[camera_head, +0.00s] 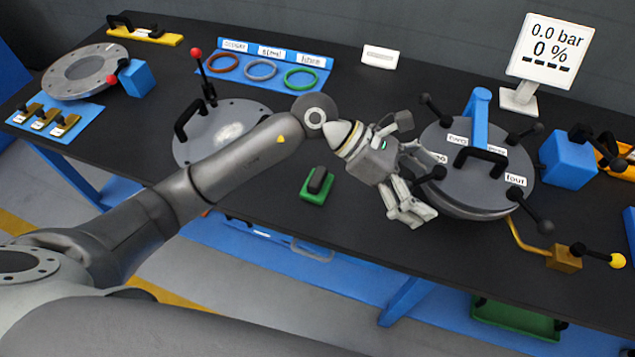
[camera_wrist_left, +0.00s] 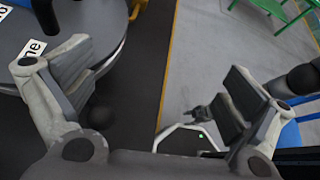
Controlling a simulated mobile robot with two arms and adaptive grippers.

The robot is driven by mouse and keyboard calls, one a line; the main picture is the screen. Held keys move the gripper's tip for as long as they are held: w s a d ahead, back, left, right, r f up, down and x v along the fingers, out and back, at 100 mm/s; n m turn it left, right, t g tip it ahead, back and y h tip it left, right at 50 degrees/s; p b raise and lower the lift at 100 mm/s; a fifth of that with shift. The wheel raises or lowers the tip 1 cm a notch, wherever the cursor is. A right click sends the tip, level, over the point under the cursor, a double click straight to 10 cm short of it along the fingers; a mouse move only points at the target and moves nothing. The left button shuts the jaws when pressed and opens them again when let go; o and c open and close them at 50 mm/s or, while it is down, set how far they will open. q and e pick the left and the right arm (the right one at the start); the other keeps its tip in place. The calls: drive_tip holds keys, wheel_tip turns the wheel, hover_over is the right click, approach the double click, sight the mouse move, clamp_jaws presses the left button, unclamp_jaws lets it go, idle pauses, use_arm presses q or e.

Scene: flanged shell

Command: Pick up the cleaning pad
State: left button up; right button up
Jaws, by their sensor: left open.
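The cleaning pad, a small green block with a dark grip on top (camera_head: 317,185), lies on the black table near its front edge in the head view. My left gripper (camera_head: 428,188) is open and empty. It is to the right of the pad, well apart from it, beside the round grey lidded vessel (camera_head: 480,185). In the left wrist view its two fingers stand wide apart (camera_wrist_left: 157,82) with nothing between them. The vessel's edge shows at the upper left there (camera_wrist_left: 110,22). The pad is not seen in that view. My right gripper is not seen.
A grey disc with a black handle (camera_head: 232,127) lies left of the pad, partly behind my left arm. Coloured rings on a blue board (camera_head: 262,67) and a pressure display (camera_head: 550,50) stand farther back. Bare table (camera_head: 290,225) surrounds the pad in front.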

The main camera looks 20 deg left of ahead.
use_arm(q)
drive_tip(key=w+a+f+m+y, duration=0.2)
drive_tip(key=w+a+f+y, duration=0.1)
drive_tip(key=a+f+y, duration=0.3)
drive_tip(key=y, duration=0.6)
hover_over(317, 177)
drive_tip(key=shift+f+t, duration=0.3)
drive_tip(key=shift+y, duration=0.3)
drive_tip(key=f, duration=0.2)
drive_tip(key=f+p, duration=0.1)
drive_tip(key=f, duration=0.1)
drive_tip(key=shift+a+f, duration=0.2)
drive_tip(key=shift+f, duration=0.05)
drive_tip(key=f+p, duration=0.1)
drive_tip(key=f, duration=0.1)
drive_tip(key=f+p, duration=0.1)
drive_tip(key=f, duration=0.1)
drive_tip(key=shift+d+f, duration=0.2)
drive_tip(key=shift+f, duration=0.15)
drive_tip(key=shift+w+f, duration=0.1)
drive_tip(key=shift+f, duration=0.55)
drive_tip(key=c, duration=1.1)
